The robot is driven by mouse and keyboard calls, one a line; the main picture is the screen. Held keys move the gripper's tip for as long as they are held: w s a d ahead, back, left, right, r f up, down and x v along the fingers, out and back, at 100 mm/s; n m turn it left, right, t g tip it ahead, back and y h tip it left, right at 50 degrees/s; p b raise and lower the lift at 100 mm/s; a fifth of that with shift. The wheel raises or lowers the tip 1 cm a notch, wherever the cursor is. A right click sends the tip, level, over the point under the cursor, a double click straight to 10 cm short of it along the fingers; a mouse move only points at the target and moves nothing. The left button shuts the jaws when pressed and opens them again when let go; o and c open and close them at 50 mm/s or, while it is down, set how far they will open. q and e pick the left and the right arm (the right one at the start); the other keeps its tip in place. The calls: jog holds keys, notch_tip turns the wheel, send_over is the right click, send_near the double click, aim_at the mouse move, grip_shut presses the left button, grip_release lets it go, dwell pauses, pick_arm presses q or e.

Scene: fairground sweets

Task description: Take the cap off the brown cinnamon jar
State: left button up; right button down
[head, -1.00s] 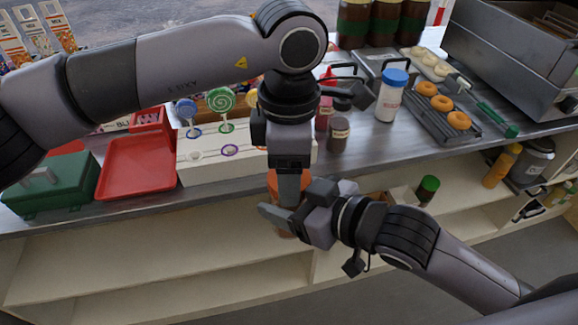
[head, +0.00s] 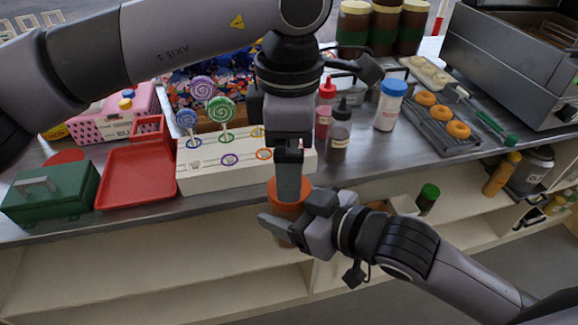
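An orange-brown jar (head: 273,195), apparently the cinnamon jar, is in front of the counter edge, between my two grippers. Its orange round upper part shows behind the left fingers; its label and the seam of a cap cannot be made out. My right gripper (head: 282,228) comes from the right across the jar's middle, and a little of the jar shows below it. It appears closed around the jar. My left gripper (head: 288,190) points straight down over the jar's top. Its fingers are seen edge-on, so their gap and any contact with the cap are hidden.
A white lollipop stand (head: 215,178) is just behind the jar. A red tray (head: 135,178) and green box (head: 50,190) are at left. Squeeze bottles (head: 338,135), a blue-capped jar (head: 390,106) and doughnut rack (head: 440,135) are at right. The open shelf (head: 170,275) below is largely clear.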

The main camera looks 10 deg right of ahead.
aim_at(289, 215)
pick_arm(q)
notch_tip(289, 215, up, 3)
jog(key=shift+f+m, duration=0.1)
jog(key=shift+m, duration=0.7)
jog(key=shift+f, duration=3.85)
jog(key=c, duration=1.1)
jog(key=o, duration=1.1)
jog(key=shift+o, duration=0.2)
jog(key=shift+r, duration=0.1)
notch_tip(289, 215, up, 8)
jog(key=shift+f, duration=0.2)
jog(key=shift+c, duration=0.2)
jog(key=shift+f, duration=3.85)
